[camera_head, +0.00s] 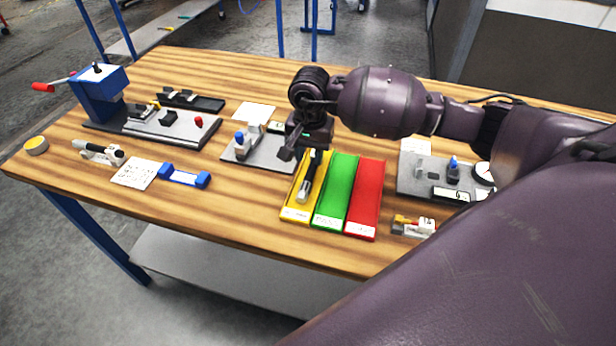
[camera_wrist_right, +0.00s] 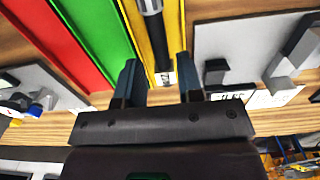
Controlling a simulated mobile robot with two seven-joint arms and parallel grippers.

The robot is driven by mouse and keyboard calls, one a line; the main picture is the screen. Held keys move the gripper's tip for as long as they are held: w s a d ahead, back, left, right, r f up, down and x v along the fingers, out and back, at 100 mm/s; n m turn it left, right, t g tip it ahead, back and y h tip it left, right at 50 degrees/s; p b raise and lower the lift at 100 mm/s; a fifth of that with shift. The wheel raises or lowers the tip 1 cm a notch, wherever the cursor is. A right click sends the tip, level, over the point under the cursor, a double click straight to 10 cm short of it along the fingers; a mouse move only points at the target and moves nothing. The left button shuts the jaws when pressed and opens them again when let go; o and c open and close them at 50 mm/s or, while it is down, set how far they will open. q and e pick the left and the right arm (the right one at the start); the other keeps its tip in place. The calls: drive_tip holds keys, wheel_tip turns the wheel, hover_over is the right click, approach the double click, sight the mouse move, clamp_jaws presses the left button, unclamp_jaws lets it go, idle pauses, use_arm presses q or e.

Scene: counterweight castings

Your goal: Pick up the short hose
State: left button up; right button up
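A short dark cylinder with a grey end, which looks like the short hose (camera_head: 304,187), lies lengthwise in the yellow tray (camera_head: 287,213). Its grey and black end also shows at the top of the right wrist view (camera_wrist_right: 151,8), in the yellow tray (camera_wrist_right: 134,22). My right gripper (camera_head: 299,153) is over the far end of the trays. In the right wrist view its two fingers (camera_wrist_right: 157,62) stand apart with nothing between them. The hose lies beyond the fingertips, roughly in line with the gap. The gripper partly hides its far end. My left gripper is out of view.
A green tray (camera_head: 337,190) and a red tray (camera_head: 364,198) adjoin the yellow one. Grey fixture plates stand to the left (camera_head: 255,152) and right (camera_head: 430,178). A blue hand-crank device (camera_head: 100,92) is at the far left. The wooden table (camera_head: 235,210) is clear in front.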

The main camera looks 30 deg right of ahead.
sight(312, 168)
drive_tip(key=shift+f, duration=0.45)
drive_tip(key=shift+w+d+f+p, duration=0.1)
drive_tip(key=shift+d+f+p, duration=0.1)
drive_tip(key=shift+f, duration=1)
drive_tip(key=shift+d+f+p, duration=0.15)
drive_tip(key=shift+f+p, duration=0.05)
drive_tip(key=shift+f, duration=0.95)
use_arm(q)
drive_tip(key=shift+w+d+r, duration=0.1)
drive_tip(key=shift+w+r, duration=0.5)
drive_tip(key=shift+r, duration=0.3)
use_arm(e)
clamp_jaws()
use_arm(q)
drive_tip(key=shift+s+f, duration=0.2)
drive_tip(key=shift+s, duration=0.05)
use_arm(e)
drive_tip(key=shift+r, duration=0.1)
drive_tip(key=shift+r, duration=0.25)
use_arm(q)
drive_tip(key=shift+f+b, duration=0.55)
drive_tip(key=shift+b, duration=0.05)
use_arm(e)
wheel_tip(312, 168, up, 19)
drive_tip(key=shift+r, duration=0.2)
